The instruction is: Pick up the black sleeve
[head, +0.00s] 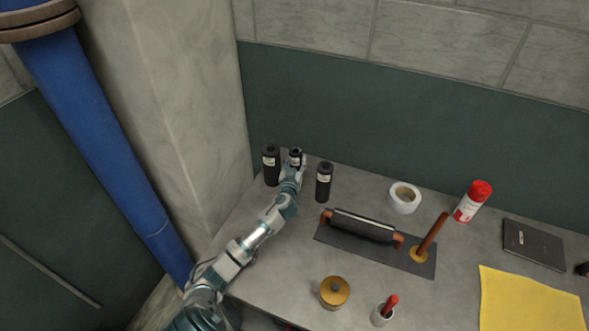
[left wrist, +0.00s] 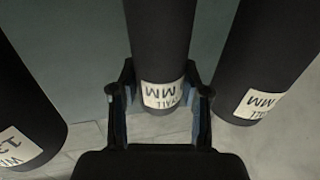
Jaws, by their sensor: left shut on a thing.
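Three black sleeves with white labels stand at the back left of the table in the head view. My left gripper (head: 293,170) is at the middle sleeve (head: 295,153), its fingers on either side of it. In the left wrist view, the gripper (left wrist: 160,105) is shut on this middle sleeve (left wrist: 158,45) near its label. The left sleeve (head: 271,165) and the right sleeve (head: 324,182) stand apart on either side; they also show at the edges of the left wrist view. My right gripper is not in view.
A white tape roll (head: 404,198), a red-and-white can (head: 472,202), a brass pot (head: 334,292) and a yellow cloth (head: 530,300) lie around. A wall (head: 420,110) bounds the table's back.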

